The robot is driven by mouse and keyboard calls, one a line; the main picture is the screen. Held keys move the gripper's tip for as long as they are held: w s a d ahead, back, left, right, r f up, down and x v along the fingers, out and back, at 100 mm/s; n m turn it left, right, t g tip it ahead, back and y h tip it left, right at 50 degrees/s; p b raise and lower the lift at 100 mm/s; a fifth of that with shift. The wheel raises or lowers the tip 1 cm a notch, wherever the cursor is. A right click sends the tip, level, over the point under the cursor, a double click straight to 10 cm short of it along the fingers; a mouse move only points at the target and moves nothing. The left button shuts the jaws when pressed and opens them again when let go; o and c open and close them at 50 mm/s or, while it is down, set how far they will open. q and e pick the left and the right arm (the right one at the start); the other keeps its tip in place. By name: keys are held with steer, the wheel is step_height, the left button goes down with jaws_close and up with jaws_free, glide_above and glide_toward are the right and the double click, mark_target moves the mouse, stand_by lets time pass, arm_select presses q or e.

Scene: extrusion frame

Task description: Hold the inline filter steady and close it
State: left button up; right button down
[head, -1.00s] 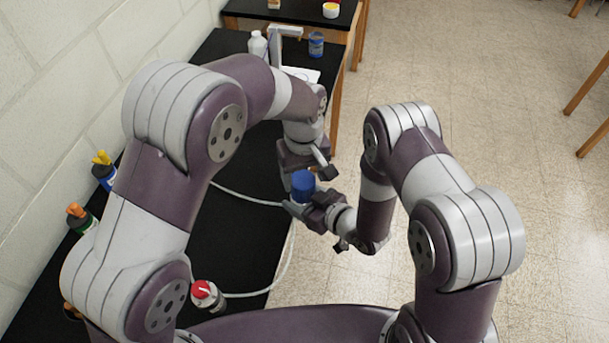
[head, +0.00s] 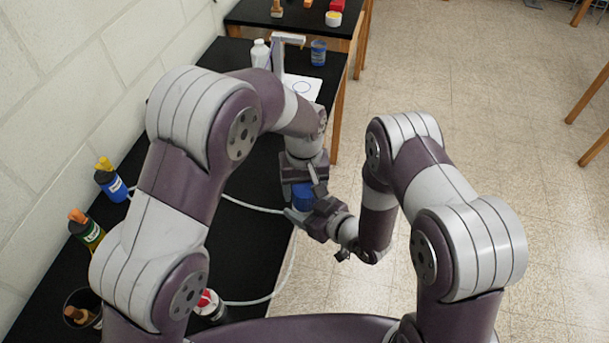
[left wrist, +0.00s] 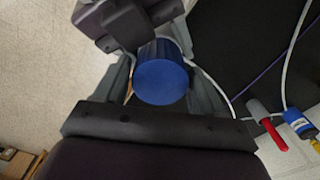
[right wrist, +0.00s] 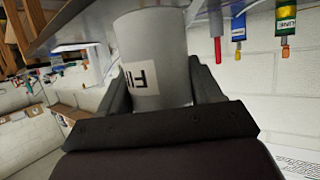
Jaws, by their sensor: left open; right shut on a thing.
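The inline filter shows its round blue cap (head: 302,198) in the head view, and the cap fills the middle of the left wrist view (left wrist: 162,80). Its pale grey body (right wrist: 160,50) with a partly hidden label is in the right wrist view. My right gripper (head: 313,214) is shut on the body from the side, past the table's right edge. My left gripper (head: 304,184) is open above, pointing down. Its fingers stand on both sides of the cap; contact cannot be told. The joint between cap and body is hidden.
White tubing (head: 252,207) runs across the black table (head: 235,250). A red-topped part (head: 207,303) lies near my left arm. Bottles (head: 112,184) line the wall. A white bottle (head: 260,53) and blue jar (head: 318,53) stand at the far end.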

arm_select(q)
steer(key=shift+f, duration=0.85)
steer(key=c, duration=0.7)
steer(key=o, duration=1)
steer(key=shift+r, duration=0.1)
